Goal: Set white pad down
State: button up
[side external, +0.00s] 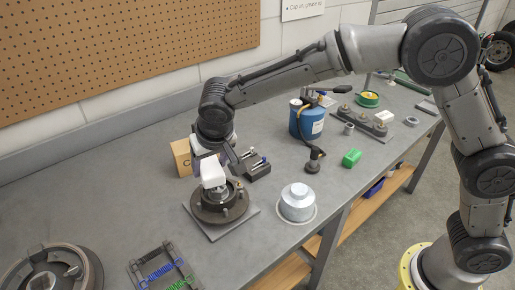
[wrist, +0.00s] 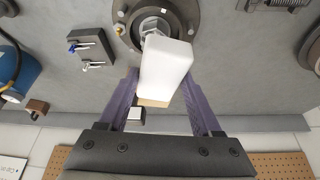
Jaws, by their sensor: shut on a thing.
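In the side external view the white pad (side external: 213,172) shows beneath my gripper (side external: 205,160), above the dark round hub (side external: 207,213). The hub stands on a grey square plate on the bench. In the wrist view the pad overlaps part of the hub (wrist: 187,12) and its central nut. I cannot tell whether the pad touches the hub.
A cardboard box (side external: 181,157) and a black block with small levers (side external: 256,169) stand close behind the hub. A silver stepped cap (side external: 297,201) is to the right, a blue canister (side external: 306,121) farther back. A spring rack (side external: 163,268) lies at front left.

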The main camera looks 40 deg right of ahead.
jog(key=d+m+g+h, duration=0.1)
jog(key=d+m, duration=0.4)
jog(key=d, duration=2.1)
jog(key=shift+s+d+h, duration=0.15)
jog(key=shift+s+h, duration=0.25)
jog(key=shift+h, duration=0.2)
jog(key=w+f, duration=0.3)
jog(key=w, duration=0.4)
jog(key=shift+w+d+f, duration=0.2)
jog(key=shift+w+f, duration=0.1)
jog(key=w+f, duration=0.4)
jog(key=f, duration=0.1)
jog(key=shift+w+d, duration=0.1)
jog(key=shift+w, duration=0.25)
jog(key=shift+w+f, duration=0.6)
jog(key=shift+f, duration=1.55)
